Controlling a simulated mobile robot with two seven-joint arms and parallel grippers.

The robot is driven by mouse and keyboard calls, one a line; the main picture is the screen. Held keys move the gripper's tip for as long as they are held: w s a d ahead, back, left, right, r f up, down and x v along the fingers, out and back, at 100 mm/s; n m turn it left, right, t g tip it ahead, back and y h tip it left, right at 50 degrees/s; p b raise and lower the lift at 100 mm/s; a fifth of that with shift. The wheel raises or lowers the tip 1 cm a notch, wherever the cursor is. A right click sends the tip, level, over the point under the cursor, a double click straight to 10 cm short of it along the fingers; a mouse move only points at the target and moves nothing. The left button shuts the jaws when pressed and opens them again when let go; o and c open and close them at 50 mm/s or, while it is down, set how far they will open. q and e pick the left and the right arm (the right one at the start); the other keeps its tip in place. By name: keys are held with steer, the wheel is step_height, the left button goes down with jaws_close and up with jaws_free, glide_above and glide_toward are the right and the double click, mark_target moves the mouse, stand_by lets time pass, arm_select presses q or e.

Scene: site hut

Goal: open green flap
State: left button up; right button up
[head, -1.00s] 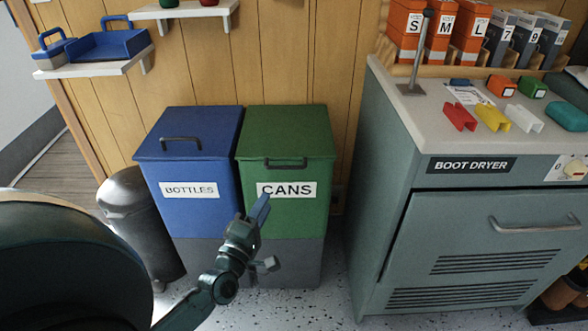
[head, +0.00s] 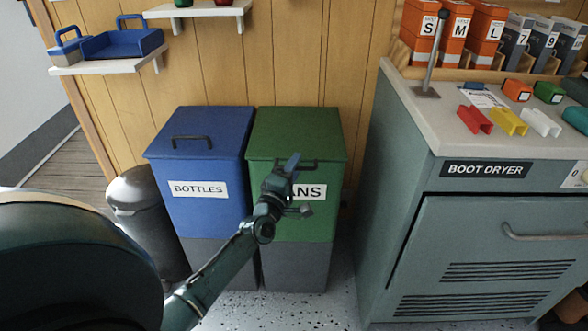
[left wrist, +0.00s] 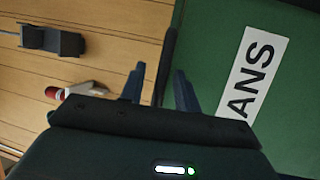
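The green flap (head: 297,130) is the lid of the green bin (head: 325,222) labelled "CANS". It lies closed, with a dark bar handle (head: 311,163) at its front edge. My left gripper (head: 291,164) is in front of that edge, by the left part of the handle, and hides part of the label. In the left wrist view its two fingers (left wrist: 158,86) are apart, with a dark bar between them, seemingly the handle. I cannot tell whether they touch it. The green front and label (left wrist: 252,75) fill the right side there. My right gripper is not in view.
A blue bin (head: 207,205) labelled "BOTTLES" stands close on the left. A dark round bin (head: 140,205) is beside it. The boot dryer cabinet (head: 470,230) stands on the right, with a floor gap between. Wall shelves (head: 105,62) hang above left.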

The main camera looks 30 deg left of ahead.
arm_select(q)
jaws_close()
stand_by(0.3)
stand_by(0.3)
